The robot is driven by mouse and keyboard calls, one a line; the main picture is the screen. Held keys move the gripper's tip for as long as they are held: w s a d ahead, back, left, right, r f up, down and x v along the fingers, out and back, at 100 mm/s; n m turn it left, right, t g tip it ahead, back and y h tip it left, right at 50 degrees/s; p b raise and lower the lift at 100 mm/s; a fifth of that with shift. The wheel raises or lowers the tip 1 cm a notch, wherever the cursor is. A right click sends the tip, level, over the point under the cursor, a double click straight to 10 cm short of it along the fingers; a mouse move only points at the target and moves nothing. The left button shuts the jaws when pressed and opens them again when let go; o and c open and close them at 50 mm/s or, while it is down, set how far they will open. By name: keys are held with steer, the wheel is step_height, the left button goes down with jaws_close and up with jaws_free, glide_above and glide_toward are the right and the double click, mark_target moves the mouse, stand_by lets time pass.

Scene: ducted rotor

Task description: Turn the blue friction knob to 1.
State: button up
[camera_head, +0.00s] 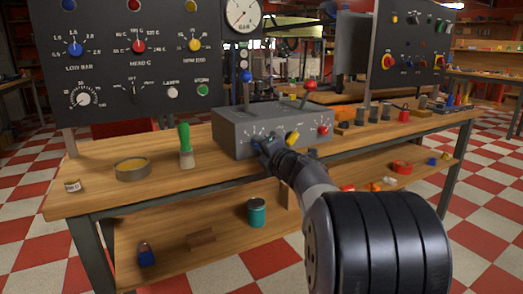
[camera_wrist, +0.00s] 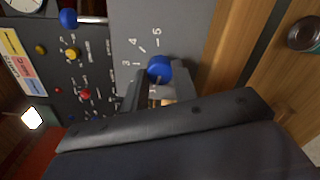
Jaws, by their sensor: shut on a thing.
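The blue friction knob (camera_wrist: 160,68) sits on the front face of a grey control box (camera_head: 228,138), beside a printed number scale on which 5, 4 and 3 can be read. My gripper (camera_wrist: 156,84) is shut on this knob, one finger on each side. In the head view my gripper (camera_head: 264,149) reaches the left part of the box's front and mostly hides the blue knob. I cannot make out where the knob's pointer stands.
A yellow knob (camera_head: 292,137) and a red knob (camera_head: 322,130) are to the right on the same face. Blue-topped (camera_head: 246,77) and red-topped (camera_head: 310,86) levers rise from the box. A green-handled brush (camera_head: 185,146) and round tin (camera_head: 133,169) stand on the bench's left.

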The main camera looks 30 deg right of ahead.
steer(key=shift+n, duration=0.3)
steer(key=o, duration=1)
steer(key=shift+s, duration=0.1)
steer(key=s+p, duration=0.2)
steer(key=s, duration=0.8)
steer(key=shift+s+d, duration=0.2)
steer(key=shift+s, duration=0.1)
